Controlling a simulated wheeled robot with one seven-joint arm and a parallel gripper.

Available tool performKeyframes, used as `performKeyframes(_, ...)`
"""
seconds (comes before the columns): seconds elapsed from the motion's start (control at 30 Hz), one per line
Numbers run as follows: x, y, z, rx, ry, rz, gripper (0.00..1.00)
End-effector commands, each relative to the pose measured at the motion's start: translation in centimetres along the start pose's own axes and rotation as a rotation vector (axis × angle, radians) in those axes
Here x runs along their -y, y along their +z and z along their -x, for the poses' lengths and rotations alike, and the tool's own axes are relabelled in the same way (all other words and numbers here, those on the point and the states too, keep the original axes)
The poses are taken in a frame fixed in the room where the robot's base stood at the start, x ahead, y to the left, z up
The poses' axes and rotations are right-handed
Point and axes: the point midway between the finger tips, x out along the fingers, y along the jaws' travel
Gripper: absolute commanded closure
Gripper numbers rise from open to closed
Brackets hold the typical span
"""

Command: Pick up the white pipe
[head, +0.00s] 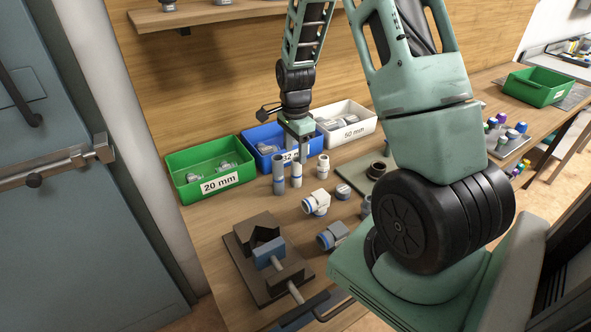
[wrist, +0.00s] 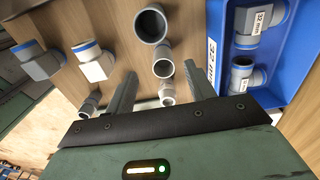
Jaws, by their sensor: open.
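The white pipe (head: 322,167) is a short upright tube on the wooden bench, in front of the blue bin. In the wrist view, the white pipe (wrist: 167,94) shows between the two fingers, partly cut off by my gripper body. My gripper (head: 303,149) is open and empty, pointing down above the bench, a little left of the white pipe. In the wrist view, its fingers (wrist: 162,88) are spread apart. I see no contact with the pipe. Two grey pipes (head: 278,174) (head: 296,175) stand just left of it.
Behind are a green 20 mm bin (head: 208,187), a blue 32 mm bin (head: 262,160) and a white 50 mm bin (head: 353,133). In front are a white fitting (head: 316,203), a grey fitting (head: 333,236) and a clamp block (head: 268,258). A dark mat (head: 350,170) lies to the right.

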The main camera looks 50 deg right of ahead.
Motion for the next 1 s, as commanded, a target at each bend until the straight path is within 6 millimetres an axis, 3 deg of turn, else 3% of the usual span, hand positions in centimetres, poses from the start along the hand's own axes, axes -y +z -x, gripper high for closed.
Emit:
performKeyframes(0.1, -0.1, 0.1, -1.9, 0.002, 0.004, 0.001, 0.46)
performKeyframes(0.47, 0.1, -0.2, -4.3, 0.001, 0.002, 0.000, 0.46)
performKeyframes(0.8, 0.4, -0.6, -8.2, 0.001, 0.001, 0.002, 0.46)
performKeyframes(1.0, 0.4, -0.6, -8.7, 0.001, -0.001, 0.002, 0.46)
